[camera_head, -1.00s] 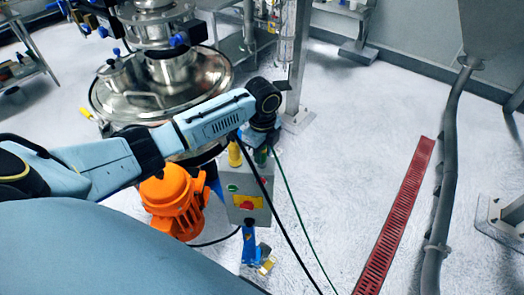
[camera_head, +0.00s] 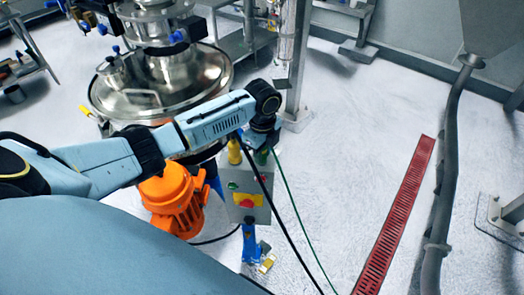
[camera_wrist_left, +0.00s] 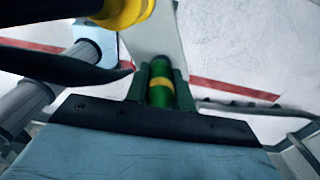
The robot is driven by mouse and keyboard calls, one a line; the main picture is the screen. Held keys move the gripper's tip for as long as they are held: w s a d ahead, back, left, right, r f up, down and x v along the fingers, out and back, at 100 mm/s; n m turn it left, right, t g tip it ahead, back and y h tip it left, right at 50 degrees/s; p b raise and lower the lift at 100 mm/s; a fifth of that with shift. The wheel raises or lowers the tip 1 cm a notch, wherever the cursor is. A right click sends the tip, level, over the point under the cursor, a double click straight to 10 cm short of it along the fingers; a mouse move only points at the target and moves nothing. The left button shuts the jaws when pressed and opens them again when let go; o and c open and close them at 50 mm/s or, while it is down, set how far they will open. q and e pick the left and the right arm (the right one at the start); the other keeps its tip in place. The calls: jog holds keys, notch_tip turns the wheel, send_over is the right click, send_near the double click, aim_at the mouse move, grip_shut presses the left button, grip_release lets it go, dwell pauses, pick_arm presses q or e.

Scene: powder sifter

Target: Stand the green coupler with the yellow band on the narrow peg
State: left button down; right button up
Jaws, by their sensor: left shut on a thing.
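My left gripper (camera_head: 262,148) hangs from the arm over the top of a grey control box (camera_head: 233,197). It is shut on the green coupler (camera_head: 261,158), whose yellow band shows in the left wrist view (camera_wrist_left: 160,88). A yellow coupler (camera_head: 234,152) stands on the box just left of the gripper; a yellow piece also shows at the top of the wrist view (camera_wrist_left: 122,12). I cannot make out the narrow peg, nor whether the green coupler touches it. My right gripper is not in view.
Open floor lies right of the box, up to a red drain grate (camera_head: 400,210).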

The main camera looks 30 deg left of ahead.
pick_arm(q)
jog(key=shift+f, duration=0.1)
jog(key=c, duration=1.1)
grip_release()
